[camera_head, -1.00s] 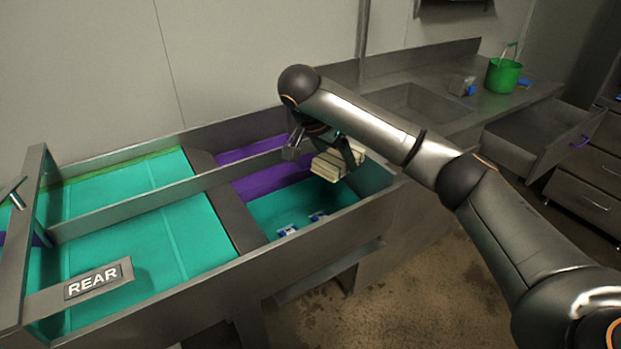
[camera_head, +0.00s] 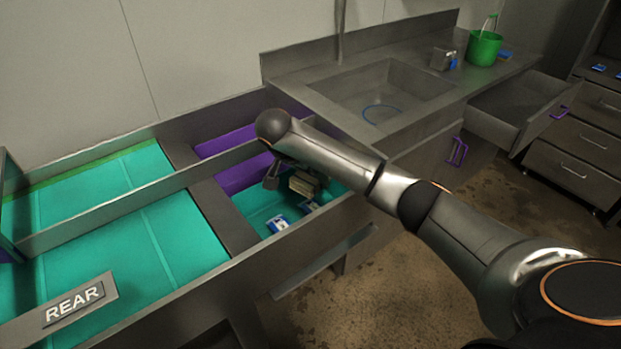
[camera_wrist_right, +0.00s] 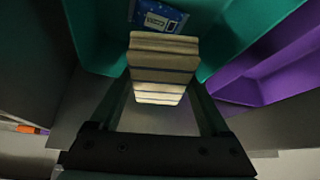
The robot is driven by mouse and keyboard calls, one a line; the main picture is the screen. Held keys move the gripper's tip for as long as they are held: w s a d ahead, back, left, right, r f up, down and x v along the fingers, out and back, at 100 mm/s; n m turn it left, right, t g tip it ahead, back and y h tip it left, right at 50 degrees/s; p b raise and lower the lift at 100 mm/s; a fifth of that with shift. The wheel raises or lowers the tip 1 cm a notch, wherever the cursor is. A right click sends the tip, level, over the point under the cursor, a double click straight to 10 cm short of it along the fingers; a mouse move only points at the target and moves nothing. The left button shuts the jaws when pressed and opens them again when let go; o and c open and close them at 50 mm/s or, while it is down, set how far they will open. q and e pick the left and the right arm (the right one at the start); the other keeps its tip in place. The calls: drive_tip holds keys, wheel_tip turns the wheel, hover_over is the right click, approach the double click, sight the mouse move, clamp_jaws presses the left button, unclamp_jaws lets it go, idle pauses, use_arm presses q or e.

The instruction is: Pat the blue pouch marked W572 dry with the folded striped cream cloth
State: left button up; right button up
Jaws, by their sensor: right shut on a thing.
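My right gripper (camera_head: 298,179) is shut on the folded striped cream cloth (camera_head: 304,185), low inside the teal bin at the right end of the trough. The cloth also shows in the right wrist view (camera_wrist_right: 163,62), between the two fingers. Two blue-and-white pouches lie on the bin floor: one nearer the front left (camera_head: 277,224), one beside the cloth (camera_head: 309,206). One blue pouch (camera_wrist_right: 158,17) shows just beyond the cloth's far end in the wrist view. I cannot read W572 on either, nor tell if the cloth touches one. My left gripper is not in view.
Steel walls and a divider (camera_head: 222,212) bound the bin. A purple compartment (camera_head: 235,175) lies behind it. To the right are a sink (camera_head: 385,95), a green bucket (camera_head: 484,48) and an open drawer (camera_head: 515,112). A REAR sign (camera_head: 74,304) is at front left.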

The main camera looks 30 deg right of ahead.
sight(314, 204)
drive_tip(key=shift+w+f, duration=0.1)
drive_tip(key=shift+f, duration=3.8)
drive_tip(key=shift+f, duration=0.55)
drive_tip(key=shift+a, duration=0.1)
drive_tip(key=shift+r, duration=3.55)
drive_tip(key=shift+f, duration=0.1)
drive_tip(key=shift+s+f, duration=0.4)
drive_tip(key=shift+f, duration=0.55)
drive_tip(key=shift+s+f, duration=0.45)
drive_tip(key=shift+f, duration=0.5)
drive_tip(key=shift+s+f, duration=0.4)
drive_tip(key=shift+f, duration=0.55)
drive_tip(key=shift+f, duration=0.55)
